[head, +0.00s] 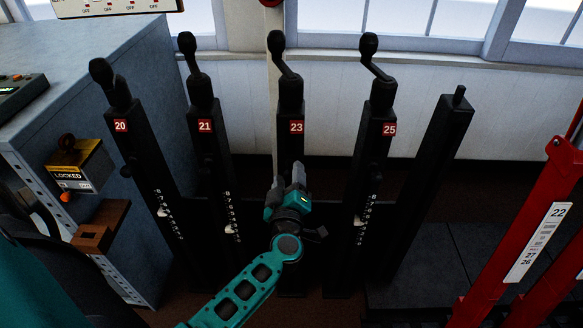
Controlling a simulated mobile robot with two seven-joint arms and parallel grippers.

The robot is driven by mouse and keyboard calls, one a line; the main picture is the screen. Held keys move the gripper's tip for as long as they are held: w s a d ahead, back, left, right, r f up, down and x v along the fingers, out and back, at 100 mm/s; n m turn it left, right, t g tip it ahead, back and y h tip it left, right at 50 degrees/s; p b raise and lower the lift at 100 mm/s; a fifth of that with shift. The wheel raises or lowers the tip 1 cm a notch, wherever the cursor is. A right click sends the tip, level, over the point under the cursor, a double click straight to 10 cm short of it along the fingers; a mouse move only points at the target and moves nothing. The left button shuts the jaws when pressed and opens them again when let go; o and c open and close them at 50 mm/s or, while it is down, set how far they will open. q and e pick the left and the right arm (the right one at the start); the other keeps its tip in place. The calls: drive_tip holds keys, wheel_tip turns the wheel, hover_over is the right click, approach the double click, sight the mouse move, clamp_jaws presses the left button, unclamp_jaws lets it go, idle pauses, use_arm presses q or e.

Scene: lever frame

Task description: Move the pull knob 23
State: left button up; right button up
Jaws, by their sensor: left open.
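The black lever post with the red number plate 23 (296,127) stands upright in the middle of the head view. Its black crank handle (277,45) is at the top. My left gripper (298,172) is in front of this post, below the plate, with its fingers pointing up and away from me. It is open. I cannot pick out the pull knob on post 23; my gripper and wrist cover that part of the post. Whether the fingers touch the post or a knob cannot be told. My right gripper is not in view.
Posts 21 (205,126) and 20 (121,125) stand to the left, post 25 (389,129) and an unnumbered post (437,150) to the right. A red frame (520,230) is at the far right. A grey cabinet (80,65) and a yellow "locked" box (80,162) are at the left.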

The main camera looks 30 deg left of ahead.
use_arm(q)
drive_tip(key=shift+w+a, duration=0.3)
drive_tip(key=shift+w, duration=0.15)
clamp_jaws()
idle(0.4)
